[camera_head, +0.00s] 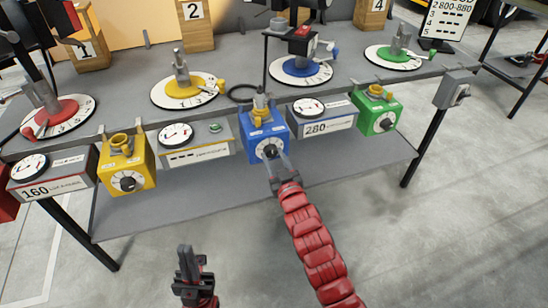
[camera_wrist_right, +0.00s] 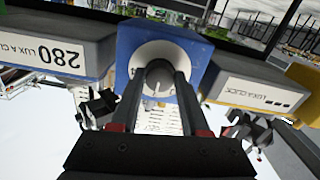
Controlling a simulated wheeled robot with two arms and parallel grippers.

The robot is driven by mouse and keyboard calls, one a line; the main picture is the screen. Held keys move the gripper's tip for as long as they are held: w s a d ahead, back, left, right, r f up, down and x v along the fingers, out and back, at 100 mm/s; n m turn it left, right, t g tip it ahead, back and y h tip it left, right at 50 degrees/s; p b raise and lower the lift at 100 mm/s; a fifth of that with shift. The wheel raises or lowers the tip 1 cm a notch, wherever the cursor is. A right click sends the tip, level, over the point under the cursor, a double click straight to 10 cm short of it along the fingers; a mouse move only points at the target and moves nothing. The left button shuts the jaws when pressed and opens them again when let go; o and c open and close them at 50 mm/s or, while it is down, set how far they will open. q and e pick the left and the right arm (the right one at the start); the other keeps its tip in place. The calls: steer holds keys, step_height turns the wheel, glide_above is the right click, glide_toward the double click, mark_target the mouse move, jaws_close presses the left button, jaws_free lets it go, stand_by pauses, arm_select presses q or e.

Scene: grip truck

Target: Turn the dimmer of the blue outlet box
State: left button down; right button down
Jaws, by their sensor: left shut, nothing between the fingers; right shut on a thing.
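The blue outlet box (camera_head: 256,128) hangs at the front edge of the table, near the middle of the head view. Its black dimmer knob (camera_head: 270,151) sits on a round white dial on the front face. My right gripper (camera_head: 272,158) reaches up to this face, shut on the knob. In the right wrist view the blue box (camera_wrist_right: 200,52) is upside down, with its white dial (camera_wrist_right: 153,53) around the knob (camera_wrist_right: 158,82) between the fingers (camera_wrist_right: 160,92). My left gripper (camera_head: 186,256) is shut and empty, low in the head view, away from the table.
A yellow outlet box (camera_head: 130,168) and a green one (camera_head: 378,116) hang along the same edge. Grey meter boxes stand beside the blue box, one marked 280 (camera_head: 323,127). Round dials, including a blue one (camera_head: 301,70), lie on the table. A lower shelf (camera_head: 200,195) runs beneath.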

steer(key=m, duration=0.3)
steer(key=shift+p, duration=0.3)
steer(key=shift+m, duration=2.1)
steer(key=shift+c, duration=2)
jaws_free()
steer(key=v, duration=1.7)
steer(key=shift+s, duration=0.25)
